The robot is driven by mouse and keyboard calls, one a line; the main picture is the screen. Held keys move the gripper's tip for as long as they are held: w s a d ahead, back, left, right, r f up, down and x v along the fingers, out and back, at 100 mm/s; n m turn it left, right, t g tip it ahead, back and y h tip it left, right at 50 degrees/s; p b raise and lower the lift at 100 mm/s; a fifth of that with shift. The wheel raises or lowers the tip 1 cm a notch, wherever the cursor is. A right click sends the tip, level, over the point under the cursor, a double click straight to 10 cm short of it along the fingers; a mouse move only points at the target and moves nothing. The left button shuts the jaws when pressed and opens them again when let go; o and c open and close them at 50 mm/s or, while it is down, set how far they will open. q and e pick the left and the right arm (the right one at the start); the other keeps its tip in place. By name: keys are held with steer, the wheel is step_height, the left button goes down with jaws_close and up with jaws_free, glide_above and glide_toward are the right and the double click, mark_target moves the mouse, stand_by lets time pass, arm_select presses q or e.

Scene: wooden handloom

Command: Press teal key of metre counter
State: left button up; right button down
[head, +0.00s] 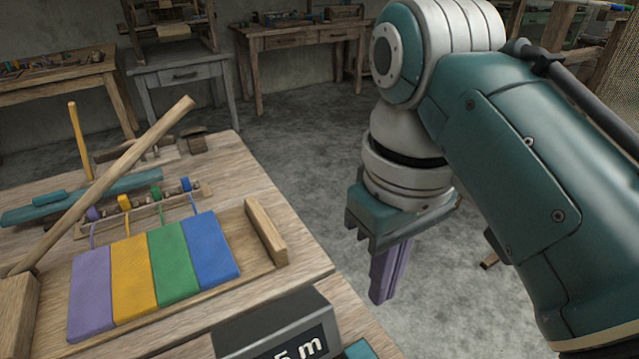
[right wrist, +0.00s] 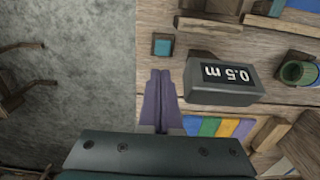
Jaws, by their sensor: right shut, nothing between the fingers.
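The metre counter (head: 262,322) is a dark grey box at the bottom of the head view, partly cut off. In the right wrist view the counter (right wrist: 205,94) appears upside down and reads 0.5 m. The teal key (right wrist: 163,46) is a small square in a dark frame beside it, near the table edge. Only a corner of the key (head: 359,350) shows in the head view. My right gripper (head: 380,296) has its purple fingers shut and empty. In the wrist view its fingertips (right wrist: 160,76) appear just below the key, apart from it. My left gripper is not in view.
Bare grey floor (head: 290,165) lies beyond the table's right edge.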

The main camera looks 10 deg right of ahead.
mark_target(366, 355)
step_height(366, 355, down, 13)
steer(key=b, duration=0.4)
steer(key=shift+r, duration=0.1)
steer(key=shift+f, duration=0.65)
